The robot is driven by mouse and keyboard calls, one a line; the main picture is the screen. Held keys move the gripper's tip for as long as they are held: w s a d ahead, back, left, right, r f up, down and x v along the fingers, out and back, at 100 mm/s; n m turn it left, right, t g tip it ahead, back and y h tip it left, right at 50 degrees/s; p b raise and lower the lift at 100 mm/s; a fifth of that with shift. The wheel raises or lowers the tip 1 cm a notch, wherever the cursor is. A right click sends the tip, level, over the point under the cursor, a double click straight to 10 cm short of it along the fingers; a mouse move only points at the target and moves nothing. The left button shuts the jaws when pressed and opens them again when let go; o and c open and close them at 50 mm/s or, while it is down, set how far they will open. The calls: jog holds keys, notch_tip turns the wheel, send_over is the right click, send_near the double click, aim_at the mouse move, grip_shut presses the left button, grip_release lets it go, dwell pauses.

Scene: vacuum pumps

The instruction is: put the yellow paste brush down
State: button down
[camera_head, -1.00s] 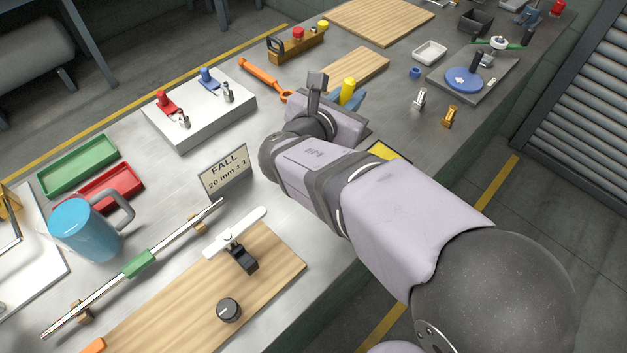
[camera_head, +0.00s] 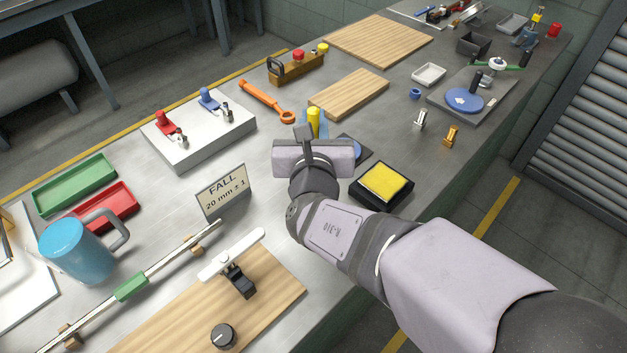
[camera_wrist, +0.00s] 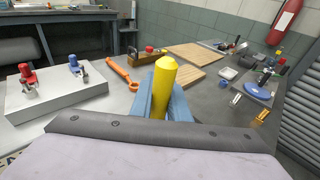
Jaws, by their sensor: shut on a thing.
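The yellow paste brush (camera_wrist: 163,88) stands upright between the blue fingers of my gripper (camera_wrist: 164,100) in the wrist view. My gripper is shut on it. In the head view, only the top of the brush (camera_head: 313,118) shows above my wrist, and my gripper (camera_head: 312,128) is largely hidden behind it. The brush's lower end is hidden in both views, so I cannot tell whether it touches the bench.
A black tray with a yellow pad (camera_head: 382,183) lies right of my wrist. Behind my gripper are an orange wrench (camera_head: 265,101) and a wooden board (camera_head: 350,93). A grey block with red and blue clamps (camera_head: 200,140) stands left. Bare bench lies between the wrench and sign (camera_head: 222,190).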

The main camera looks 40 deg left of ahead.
jog(key=shift+f+p, duration=0.45)
jog(key=shift+f, duration=4.45)
jog(key=shift+f+b, duration=0.2)
jog(key=shift+b, duration=0.15)
jog(key=c, duration=1.7)
grip_release()
jog(key=shift+r+p, duration=0.3)
jog(key=shift+p, duration=0.1)
jog(key=b+v, duration=0.2)
jog(key=v, duration=1)
